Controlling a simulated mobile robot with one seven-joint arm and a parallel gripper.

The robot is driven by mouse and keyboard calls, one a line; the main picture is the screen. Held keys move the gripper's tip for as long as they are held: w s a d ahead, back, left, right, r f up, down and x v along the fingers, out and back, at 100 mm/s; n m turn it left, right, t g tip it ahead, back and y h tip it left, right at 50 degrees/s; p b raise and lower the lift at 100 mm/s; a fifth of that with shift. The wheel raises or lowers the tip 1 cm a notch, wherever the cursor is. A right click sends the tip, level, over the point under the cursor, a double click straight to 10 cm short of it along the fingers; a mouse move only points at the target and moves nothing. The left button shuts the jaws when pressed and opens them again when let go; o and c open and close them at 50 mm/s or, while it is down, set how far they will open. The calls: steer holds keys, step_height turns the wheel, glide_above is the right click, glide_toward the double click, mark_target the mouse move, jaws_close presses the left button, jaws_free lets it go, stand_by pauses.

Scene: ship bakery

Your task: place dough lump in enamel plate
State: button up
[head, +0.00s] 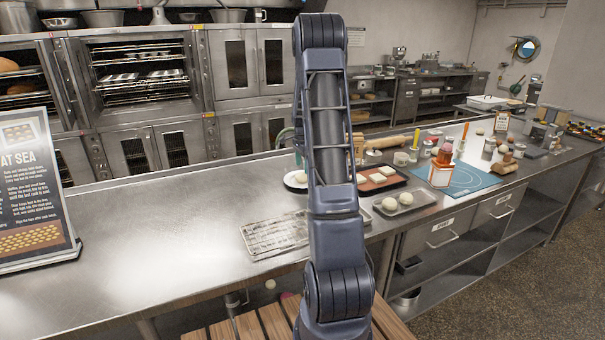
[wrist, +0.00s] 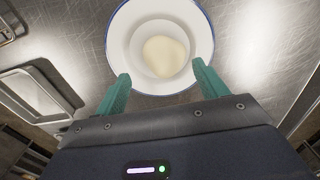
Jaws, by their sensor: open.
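The enamel plate (wrist: 118,45), white with a blue rim, lies on the steel counter at the top middle of the wrist view. A pale, rounded dough lump (wrist: 165,57) lies inside it. My gripper (wrist: 161,76) is open, its two green fingers apart at the plate's near side, with nothing held between them. In the head view the plate (head: 290,184) and the dough lump (head: 301,177) show just left of my arm, which hides part of them and most of my gripper.
A wire rack (head: 272,236) lies on the counter left of my arm. A sign (head: 35,190) stands far left. The left counter is clear.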

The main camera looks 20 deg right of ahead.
mark_target(303, 173)
steer(key=s+a+r+n+t, duration=0.15)
steer(key=s+a+r, duration=0.25)
steer(key=r, duration=0.4)
steer(key=s+a+r+n, duration=0.3)
steer(key=s+r, duration=0.1)
steer(key=r, duration=0.4)
steer(key=s+a+r+n, duration=0.5)
steer(key=s+a, duration=0.2)
steer(key=s, duration=0.4)
steer(key=s+a+n+t, duration=0.1)
steer(key=s+a+n, duration=0.2)
steer(key=s, duration=0.7)
steer(key=s+a+n+t, duration=0.2)
steer(key=s+a+n, duration=0.2)
steer(key=s, duration=0.7)
steer(key=shift+f+n, duration=0.45)
steer(key=shift+n, duration=0.3)
